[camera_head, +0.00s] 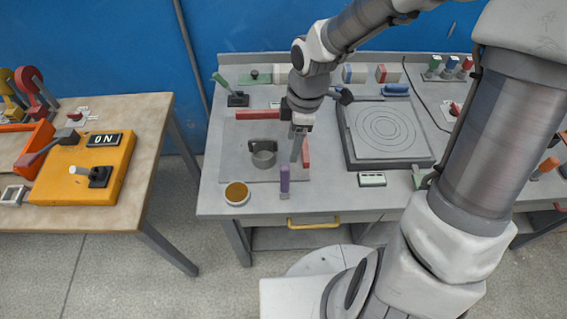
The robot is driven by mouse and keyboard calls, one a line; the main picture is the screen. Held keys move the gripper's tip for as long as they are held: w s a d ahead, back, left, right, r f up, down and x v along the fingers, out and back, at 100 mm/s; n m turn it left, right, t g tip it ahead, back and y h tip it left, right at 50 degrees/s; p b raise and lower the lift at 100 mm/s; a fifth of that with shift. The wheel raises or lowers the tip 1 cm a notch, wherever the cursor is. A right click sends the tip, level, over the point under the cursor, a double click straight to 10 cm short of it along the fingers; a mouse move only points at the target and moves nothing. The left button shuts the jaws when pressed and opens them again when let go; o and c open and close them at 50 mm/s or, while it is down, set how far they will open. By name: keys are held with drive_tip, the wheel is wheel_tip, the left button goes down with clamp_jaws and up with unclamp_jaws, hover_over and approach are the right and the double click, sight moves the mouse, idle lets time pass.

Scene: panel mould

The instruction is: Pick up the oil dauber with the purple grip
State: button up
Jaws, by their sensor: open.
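The oil dauber with the purple grip (284,180) stands upright near the front edge of the grey bench, a little right of a round dish of amber liquid (237,193). Its lower end is too small to make out. My gripper (299,150) points down over the bench, above and slightly right of the purple grip in the picture. It is open, and nothing shows between its fingers. It appears apart from the dauber.
A grey cup (263,155) and red bars (257,114) lie close to my gripper. A square mould plate with rings (385,125) sits to the right. A yellow drawer handle (314,223) sticks out in front. A wooden table (130,180) stands left.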

sight(283, 181)
drive_tip(key=f, duration=0.3)
drive_tip(key=a+f+b, duration=0.1)
drive_tip(key=f, duration=0.3)
drive_tip(key=f+b, duration=0.1)
drive_tip(key=f, duration=0.3)
drive_tip(key=shift+a+f, duration=0.25)
drive_tip(key=shift+s+a+f+b, duration=0.1)
drive_tip(key=shift+a+f+b, duration=0.1)
drive_tip(key=shift+f, duration=0.65)
drive_tip(key=shift+a+f+b, duration=0.1)
drive_tip(key=shift+f+b, duration=0.05)
drive_tip(key=shift+f, duration=0.75)
drive_tip(key=shift+s+a+f+b, duration=0.1)
drive_tip(key=shift+a+f+b, duration=0.1)
drive_tip(key=shift+f, duration=0.65)
drive_tip(key=shift+d, duration=0.1)
clamp_jaws()
